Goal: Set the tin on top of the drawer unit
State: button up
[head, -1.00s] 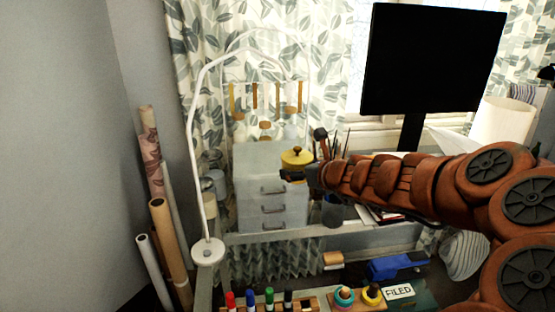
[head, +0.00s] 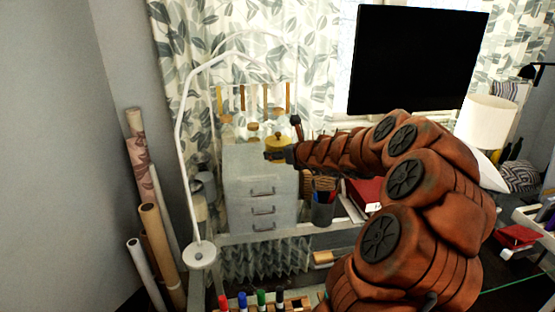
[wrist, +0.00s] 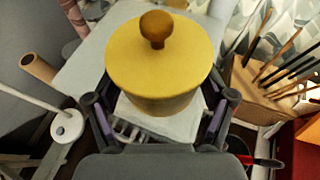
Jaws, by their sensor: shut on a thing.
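The tin (head: 279,143) is yellow with a round wooden knob on its lid. My gripper (head: 274,156) is shut on it and holds it upright at the top right of the drawer unit. The pale grey drawer unit (head: 250,200) has several drawers with metal handles facing me. In the wrist view the tin (wrist: 160,65) sits between my gripper's two fingers (wrist: 158,115), with the unit's pale top (wrist: 85,65) behind and below it. I cannot tell whether the tin's base touches that top.
A white lamp (head: 201,255) with a curved arm stands left of the unit. A dark pen cup (head: 323,208) is close to its right. Bottles with wooden sticks (head: 253,105) stand behind. Paper rolls (head: 150,225) lean at the left. A monitor (head: 415,60) stands at the right.

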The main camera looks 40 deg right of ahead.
aim_at(280, 168)
jog(key=shift+w+d, duration=0.15)
jog(key=shift+w, duration=0.2)
jog(key=shift+w+f, duration=0.15)
jog(key=shift+w, duration=0.05)
jog(key=shift+f+b, duration=0.55)
jog(key=shift+f, duration=1.1)
jog(key=o, duration=1.4)
jog(key=shift+f, duration=0.1)
